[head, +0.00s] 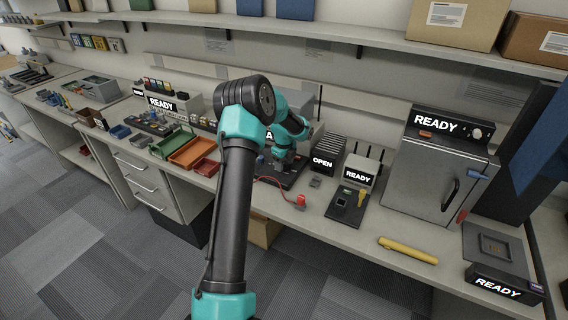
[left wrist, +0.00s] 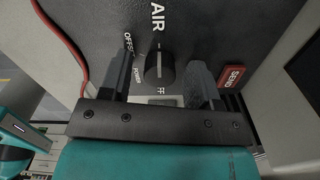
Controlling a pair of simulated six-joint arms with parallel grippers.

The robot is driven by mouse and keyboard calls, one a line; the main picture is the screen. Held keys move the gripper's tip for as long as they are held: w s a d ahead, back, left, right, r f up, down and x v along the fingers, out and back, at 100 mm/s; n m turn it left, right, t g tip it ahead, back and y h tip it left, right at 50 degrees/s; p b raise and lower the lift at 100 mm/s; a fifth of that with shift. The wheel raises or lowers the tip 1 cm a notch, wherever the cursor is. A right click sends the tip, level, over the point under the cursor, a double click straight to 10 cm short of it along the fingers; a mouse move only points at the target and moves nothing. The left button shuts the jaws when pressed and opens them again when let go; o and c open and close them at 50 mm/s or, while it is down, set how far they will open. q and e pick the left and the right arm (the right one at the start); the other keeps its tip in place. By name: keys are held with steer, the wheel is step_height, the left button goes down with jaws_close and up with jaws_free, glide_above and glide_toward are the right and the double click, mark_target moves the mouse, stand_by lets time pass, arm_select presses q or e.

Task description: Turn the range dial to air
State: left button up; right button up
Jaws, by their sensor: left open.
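The range dial (left wrist: 153,66) is a round black knob with a white line across it, on a dark panel (left wrist: 220,25) in the left wrist view. The label AIR (left wrist: 157,17) is printed above it. A partly hidden label ending in FF (left wrist: 160,90) lies below it. The white line runs along the direction between these labels; I cannot tell which end is the pointer. My left gripper (left wrist: 160,80) is open, with one finger on each side of the dial and visible gaps. In the head view my left gripper (head: 284,154) is over the dark panel (head: 291,173).
A red SEND button (left wrist: 234,77) is just right of the right finger, and a red cable (left wrist: 70,45) runs left. On the bench, a small READY unit (head: 358,177), an OPEN rack (head: 322,161) and a red connector (head: 300,201) stand right of the panel.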

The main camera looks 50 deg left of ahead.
arm_select(q)
steer(key=shift+r, duration=0.15)
step_height(320, 180, up, 17)
stand_by(0.6)
stand_by(0.4)
